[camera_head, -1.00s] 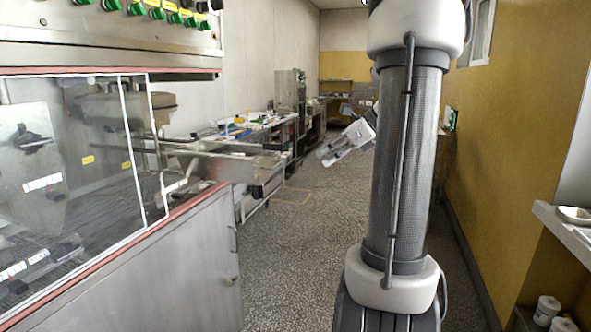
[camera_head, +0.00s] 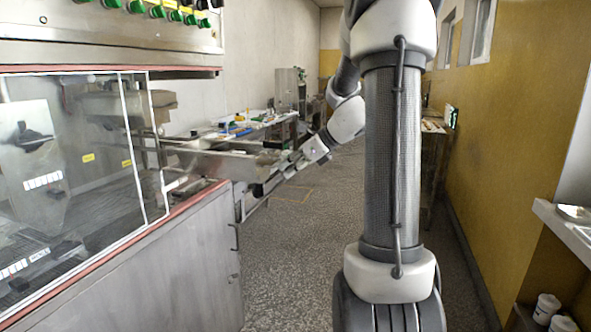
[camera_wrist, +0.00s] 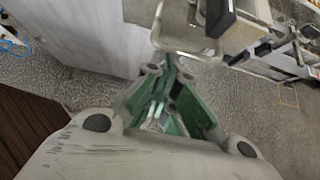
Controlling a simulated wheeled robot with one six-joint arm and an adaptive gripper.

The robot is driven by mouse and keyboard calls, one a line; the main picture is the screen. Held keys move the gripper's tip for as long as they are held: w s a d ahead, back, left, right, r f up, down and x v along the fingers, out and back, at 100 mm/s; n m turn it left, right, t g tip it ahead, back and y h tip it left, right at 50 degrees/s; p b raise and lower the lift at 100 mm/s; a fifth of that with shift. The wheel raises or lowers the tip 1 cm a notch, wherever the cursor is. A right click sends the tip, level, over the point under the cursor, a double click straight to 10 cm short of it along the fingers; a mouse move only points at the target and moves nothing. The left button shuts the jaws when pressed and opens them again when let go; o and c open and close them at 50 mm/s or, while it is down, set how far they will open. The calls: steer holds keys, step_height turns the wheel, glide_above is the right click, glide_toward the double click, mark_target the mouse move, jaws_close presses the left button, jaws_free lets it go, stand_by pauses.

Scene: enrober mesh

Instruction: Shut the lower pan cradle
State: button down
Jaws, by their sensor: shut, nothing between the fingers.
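My gripper (camera_wrist: 168,72) is shut and empty in the wrist view, with green-sided fingers pointing to the top of the picture. Just beyond the fingertips is a pale metal loop-shaped frame (camera_wrist: 186,50), with a dark block (camera_wrist: 218,14) beside it. I cannot tell whether the fingers touch the loop, or whether it belongs to the lower pan cradle. In the head view my gripper (camera_head: 275,184) is low beside the outer end of a metal trough (camera_head: 222,164) that sticks out of the machine. The gripper hides part of that end. No cradle shows clearly there.
The enrober's steel side panel (camera_head: 190,262) and glazed hood (camera_head: 75,175) stand at the left. A bench with coloured items (camera_head: 245,126) is further back. The speckled floor (camera_head: 300,270) is clear down the aisle. A yellow wall (camera_head: 510,150) and a ledge (camera_head: 565,232) bound the right.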

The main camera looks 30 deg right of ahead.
mark_target(276, 165)
steer(key=w+a, duration=0.1)
steer(key=w, duration=0.1)
steer(key=w+a, duration=0.1)
steer(key=a, duration=0.1)
steer(key=shift+w, duration=0.35)
steer(key=shift+d, duration=0.1)
